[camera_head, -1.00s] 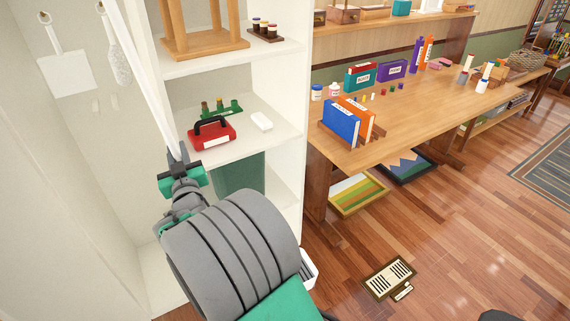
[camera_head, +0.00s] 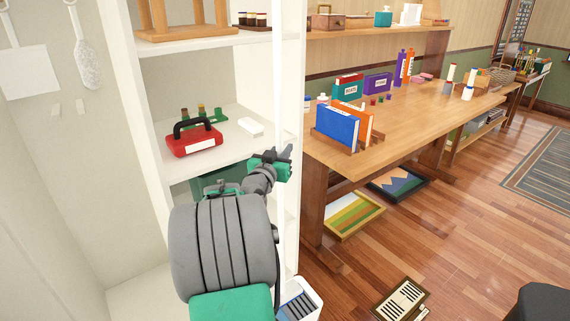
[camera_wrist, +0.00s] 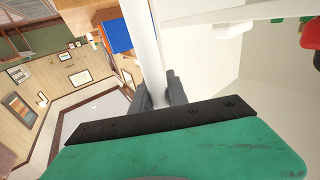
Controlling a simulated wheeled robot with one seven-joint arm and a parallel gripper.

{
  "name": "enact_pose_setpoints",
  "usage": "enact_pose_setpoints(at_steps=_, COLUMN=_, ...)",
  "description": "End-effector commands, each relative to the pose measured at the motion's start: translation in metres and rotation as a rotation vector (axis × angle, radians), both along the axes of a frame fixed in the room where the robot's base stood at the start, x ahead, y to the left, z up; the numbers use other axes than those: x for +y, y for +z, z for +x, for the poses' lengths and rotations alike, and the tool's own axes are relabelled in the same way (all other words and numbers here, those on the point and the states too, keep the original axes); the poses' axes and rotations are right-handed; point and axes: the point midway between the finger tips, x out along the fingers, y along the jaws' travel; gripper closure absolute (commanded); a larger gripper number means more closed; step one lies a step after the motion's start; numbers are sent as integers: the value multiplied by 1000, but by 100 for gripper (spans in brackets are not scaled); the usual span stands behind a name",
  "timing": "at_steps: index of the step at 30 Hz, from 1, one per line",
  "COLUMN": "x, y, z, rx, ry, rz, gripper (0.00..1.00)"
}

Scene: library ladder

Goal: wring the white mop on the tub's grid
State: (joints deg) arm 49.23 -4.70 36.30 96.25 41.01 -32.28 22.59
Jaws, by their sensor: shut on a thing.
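The white mop's pole (camera_head: 278,80) stands close to upright along the front edge of the white shelving. My gripper (camera_head: 284,163) is shut on this pole; in the wrist view the pole (camera_wrist: 143,40) runs between the two fingers (camera_wrist: 158,95). The mop head is not visible; the lower pole passes behind or beside my arm. A white tub (camera_head: 316,297) with a dark slatted grid (camera_head: 298,307) stands on the floor at the bottom, below my gripper and partly hidden by my arm.
White shelving with a red toolbox (camera_head: 194,140) is close on the left. A wooden table (camera_head: 400,128) with blue and orange books (camera_head: 337,124) stands to the right. A floor vent (camera_head: 402,300) lies right of the tub. Open wooden floor extends right.

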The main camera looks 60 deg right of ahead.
Motion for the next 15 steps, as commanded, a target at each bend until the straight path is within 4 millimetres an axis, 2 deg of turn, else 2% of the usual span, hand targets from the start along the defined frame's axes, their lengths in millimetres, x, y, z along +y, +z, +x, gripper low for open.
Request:
enact_pose_setpoints(at_steps=3, x=-10, y=-6, z=-16, rx=-10, ry=-39, rz=-1, gripper=100)
enact_pose_setpoints(at_steps=6, x=-14, y=-7, z=-21, rx=-14, ry=-54, rz=1, gripper=100)
enact_pose_setpoints(at_steps=15, x=-14, y=-6, z=-22, rx=-13, ry=-56, rz=3, gripper=100)
